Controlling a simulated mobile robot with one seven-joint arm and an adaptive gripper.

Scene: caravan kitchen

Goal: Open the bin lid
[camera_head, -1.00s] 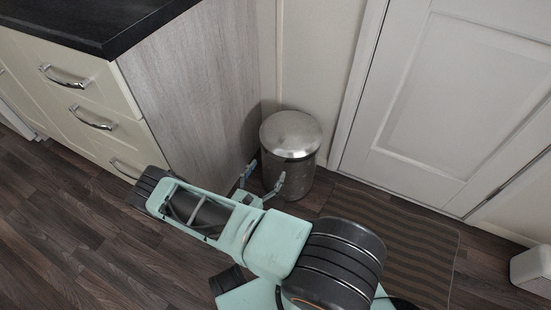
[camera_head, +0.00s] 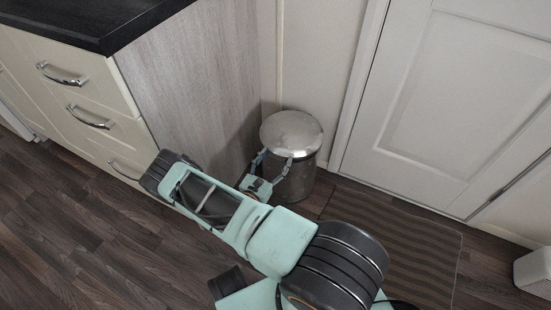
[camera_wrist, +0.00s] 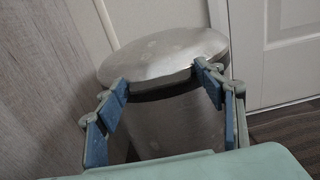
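The bin (camera_head: 296,180) is a round metal cylinder standing on the floor in the corner between the cabinet side and the wall. Its domed silver lid (camera_head: 291,133) is down on the body. My gripper (camera_head: 274,157) is at the near side of the bin, just below the lid's rim. In the wrist view my gripper (camera_wrist: 163,82) is open, with its two blue-padded fingers spread at the front of the lid (camera_wrist: 165,55). The fingertips overlap the rim there; I cannot tell if they touch it. The dark band under the lid partly shows between the fingers.
A wood-grain cabinet side (camera_head: 195,85) stands close left of the bin, with cream drawers (camera_head: 75,95) farther left. A white door (camera_head: 450,100) is at the right. A striped mat (camera_head: 400,240) lies before it. The floor at lower left is clear.

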